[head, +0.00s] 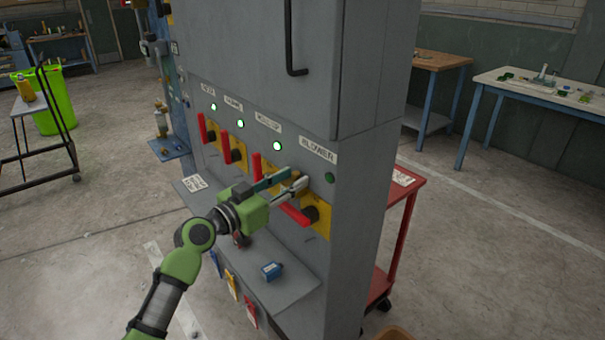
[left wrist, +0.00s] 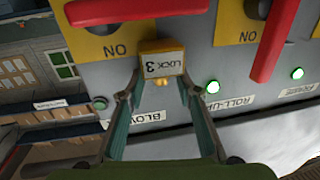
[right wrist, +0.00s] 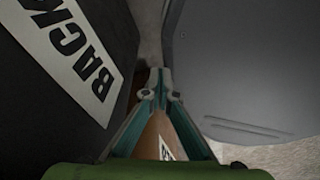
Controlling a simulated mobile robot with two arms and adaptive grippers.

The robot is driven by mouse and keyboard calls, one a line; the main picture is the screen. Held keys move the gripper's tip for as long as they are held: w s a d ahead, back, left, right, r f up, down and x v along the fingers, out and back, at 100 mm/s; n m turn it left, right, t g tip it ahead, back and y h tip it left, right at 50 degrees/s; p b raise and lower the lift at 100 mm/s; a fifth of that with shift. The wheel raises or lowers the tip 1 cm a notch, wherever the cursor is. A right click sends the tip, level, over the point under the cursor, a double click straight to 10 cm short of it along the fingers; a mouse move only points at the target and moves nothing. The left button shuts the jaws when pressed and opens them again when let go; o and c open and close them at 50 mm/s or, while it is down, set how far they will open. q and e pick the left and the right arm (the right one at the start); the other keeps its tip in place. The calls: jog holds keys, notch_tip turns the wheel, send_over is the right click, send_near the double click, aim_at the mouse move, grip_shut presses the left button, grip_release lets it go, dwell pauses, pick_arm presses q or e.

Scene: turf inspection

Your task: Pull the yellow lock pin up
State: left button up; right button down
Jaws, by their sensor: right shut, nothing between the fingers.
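A yellow block marked LOCK 3 (left wrist: 163,66) shows upside down in the left wrist view, with a small yellow knob at its edge. My left gripper (left wrist: 160,80) has its two fingertips at either side of this block; whether they press on it I cannot tell. In the head view my left gripper (head: 298,177) reaches the cabinet front, just above the red lever (head: 298,215) under the BLOWER label (head: 318,151). The block is not clear there. My right gripper (right wrist: 161,85) is shut and empty, tips together, and shows only in the right wrist view.
Several red levers on yellow plates line the grey cabinet (head: 365,180). A shelf (head: 290,290) with a blue padlock-like item (head: 272,271) juts out below. A red cart (head: 405,225) stands behind. A black surface marked BACK (right wrist: 75,60) is left of my right gripper.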

pick_arm(q)
jog(key=shift+w, duration=0.1)
jog(key=shift+r, duration=0.1)
grip_shut()
pick_arm(e)
jog(key=shift+s+a, duration=0.45)
jog(key=shift+a, duration=0.2)
pick_arm(q)
jog(key=shift+r, duration=0.9)
pick_arm(e)
jog(key=shift+w+d, duration=0.15)
jog(key=shift+d, duration=0.25)
pick_arm(q)
grip_release()
pick_arm(e)
jog(key=shift+w+a, duration=0.1)
